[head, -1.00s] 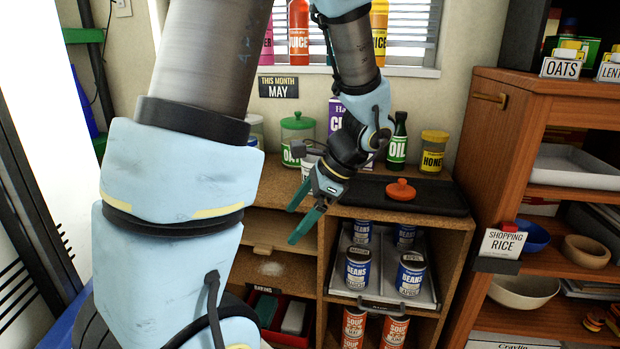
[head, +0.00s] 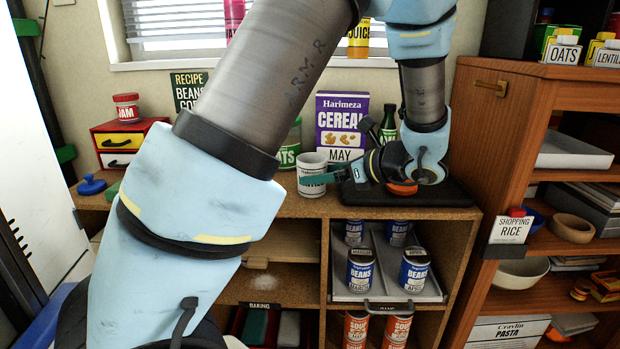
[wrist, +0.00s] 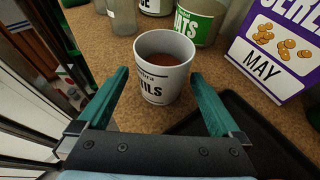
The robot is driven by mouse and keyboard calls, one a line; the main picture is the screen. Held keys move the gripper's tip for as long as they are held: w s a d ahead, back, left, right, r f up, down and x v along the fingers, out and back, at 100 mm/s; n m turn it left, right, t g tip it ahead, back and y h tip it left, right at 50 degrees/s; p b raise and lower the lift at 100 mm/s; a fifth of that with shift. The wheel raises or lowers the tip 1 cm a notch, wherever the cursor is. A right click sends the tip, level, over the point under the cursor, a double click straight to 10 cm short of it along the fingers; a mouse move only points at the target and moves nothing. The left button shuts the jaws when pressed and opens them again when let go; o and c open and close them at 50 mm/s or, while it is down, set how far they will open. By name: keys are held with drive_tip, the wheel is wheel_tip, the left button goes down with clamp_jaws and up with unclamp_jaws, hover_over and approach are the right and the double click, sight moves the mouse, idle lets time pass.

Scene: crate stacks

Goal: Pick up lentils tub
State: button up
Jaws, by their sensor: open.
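The lentils tub is a white, open-topped cylinder with black lettering ending in "ILS", seen in the wrist view (wrist: 166,68) with reddish-brown contents. It stands upright on the wooden counter, and in the head view the tub (head: 311,165) is left of the cereal box. My gripper (head: 322,180) points left, roughly level, with a green finger across the tub's front. In the wrist view my gripper (wrist: 158,76) is open, its two green fingers on either side of the tub, with a gap showing on both sides. Whether the tub is fully between the fingertips is hard to tell.
A purple cereal box (head: 341,126) and a green-labelled jar (head: 290,150) stand close behind the tub. A black tray (wrist: 240,135) lies at its right. Bean cans (head: 361,270) fill the shelf below. A jam jar (head: 127,108) on red drawers is at the left.

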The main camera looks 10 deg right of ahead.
drive_tip(key=shift+p+x, duration=0.5)
drive_tip(key=shift+x, duration=3)
drive_tip(key=shift+d+f, duration=0.15)
drive_tip(key=shift+f, duration=0.05)
drive_tip(key=shift+c, duration=0.4)
drive_tip(key=c, duration=1.3)
wheel_tip(320, 180, up, 10)
